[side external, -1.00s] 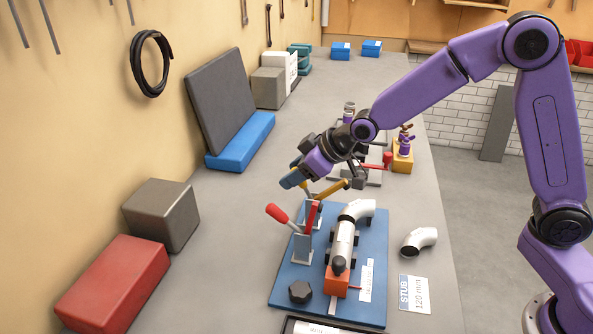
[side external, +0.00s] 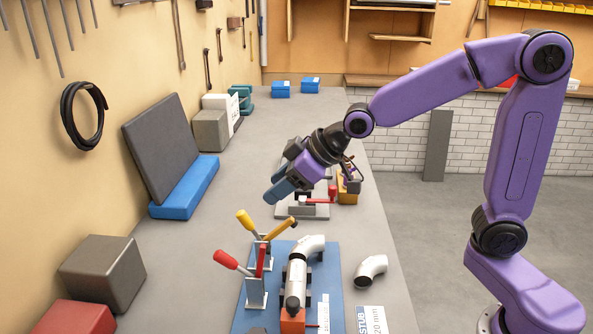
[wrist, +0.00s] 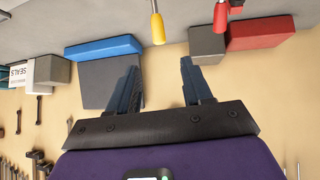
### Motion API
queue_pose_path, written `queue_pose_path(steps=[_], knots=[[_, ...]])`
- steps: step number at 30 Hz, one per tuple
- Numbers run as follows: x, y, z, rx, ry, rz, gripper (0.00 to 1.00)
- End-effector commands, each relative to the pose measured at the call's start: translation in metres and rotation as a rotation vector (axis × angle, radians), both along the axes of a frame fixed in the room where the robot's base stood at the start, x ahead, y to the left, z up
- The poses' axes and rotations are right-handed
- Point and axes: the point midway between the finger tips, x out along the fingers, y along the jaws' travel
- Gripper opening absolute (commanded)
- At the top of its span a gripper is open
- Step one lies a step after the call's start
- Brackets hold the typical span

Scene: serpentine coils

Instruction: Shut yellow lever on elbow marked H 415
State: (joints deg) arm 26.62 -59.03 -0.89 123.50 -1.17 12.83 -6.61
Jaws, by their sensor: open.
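The yellow lever (side external: 247,222) belongs to a clamp at the back left of the blue board (side external: 249,304). Its handle leans up and left; its yellow-orange arm (side external: 283,228) slants up toward the fixed silver elbow (side external: 311,243), apart from it. I cannot read H 415 on the elbow. My gripper (side external: 275,191) is open and empty, above and slightly behind the yellow handle, apart from it. In the wrist view, the yellow handle (wrist: 157,28) lies beyond the open fingers (wrist: 162,88), not between them.
A red-handled lever (side external: 226,259) stands in front of the yellow one. A loose elbow (side external: 371,268) lies right of the board by a STUB card (side external: 371,320). Another fixture with a red handle (side external: 332,194) is behind.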

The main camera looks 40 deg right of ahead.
Motion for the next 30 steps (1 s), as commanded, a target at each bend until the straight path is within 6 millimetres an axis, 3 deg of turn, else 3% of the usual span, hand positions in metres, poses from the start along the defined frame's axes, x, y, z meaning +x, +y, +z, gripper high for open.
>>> queue_pose_path(steps=[6, 15, 25, 30], knots=[[-0.018, -0.011, 0.022, 0.002, -0.002, 0.000, 0.50], [-0.028, -0.017, 0.033, -0.001, 0.001, 0.001, 0.50], [-0.028, -0.017, 0.034, -0.002, 0.002, 0.001, 0.50], [-0.012, -0.007, 0.038, -0.037, 0.044, -0.003, 0.50]])
